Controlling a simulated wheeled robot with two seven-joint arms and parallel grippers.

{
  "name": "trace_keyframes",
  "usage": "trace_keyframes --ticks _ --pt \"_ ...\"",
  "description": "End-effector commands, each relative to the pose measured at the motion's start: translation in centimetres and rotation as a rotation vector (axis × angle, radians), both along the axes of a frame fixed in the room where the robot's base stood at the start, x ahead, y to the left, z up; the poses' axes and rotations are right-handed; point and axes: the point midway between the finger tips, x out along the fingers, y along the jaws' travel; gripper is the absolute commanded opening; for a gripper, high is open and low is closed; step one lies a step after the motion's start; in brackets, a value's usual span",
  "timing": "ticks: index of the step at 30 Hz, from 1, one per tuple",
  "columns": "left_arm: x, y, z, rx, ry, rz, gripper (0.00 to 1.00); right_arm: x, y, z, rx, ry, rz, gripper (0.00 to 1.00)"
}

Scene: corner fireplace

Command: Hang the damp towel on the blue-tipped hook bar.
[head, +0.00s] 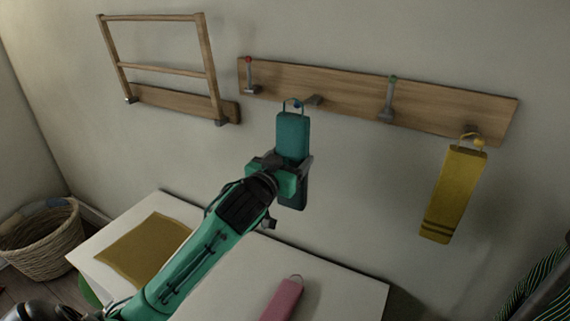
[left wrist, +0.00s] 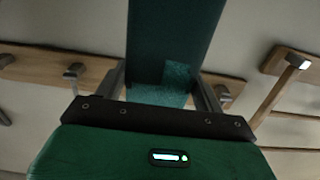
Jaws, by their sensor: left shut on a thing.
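My left gripper (head: 285,178) is shut on a teal towel (head: 293,135) and holds it upright in front of the wall. The towel also fills the upper middle of the left wrist view (left wrist: 175,35), with a speckled, lighter patch low on its face. A small loop at its top is at the blue-tipped hook bar (head: 313,100); I cannot tell whether the loop is around the bar or only in front of it. The blue tip (head: 295,104) shows inside the loop's outline. My right gripper is not in view.
The wooden rail (head: 350,90) also bears a red-tipped hook (head: 249,75), a green-tipped hook (head: 389,100) and a yellow towel (head: 452,195) at right. A wooden rack (head: 160,70) is left. Below, a white table (head: 340,290) holds a pink towel (head: 283,300) and mustard cloth (head: 145,248).

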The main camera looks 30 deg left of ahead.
Motion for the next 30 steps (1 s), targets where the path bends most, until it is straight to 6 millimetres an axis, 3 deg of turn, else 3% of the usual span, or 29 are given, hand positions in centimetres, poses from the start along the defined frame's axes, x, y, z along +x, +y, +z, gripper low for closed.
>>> trace_keyframes --ticks 30 --pt "7.0 0.4 -1.4 -0.001 0.0 0.001 0.42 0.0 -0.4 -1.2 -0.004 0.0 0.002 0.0"
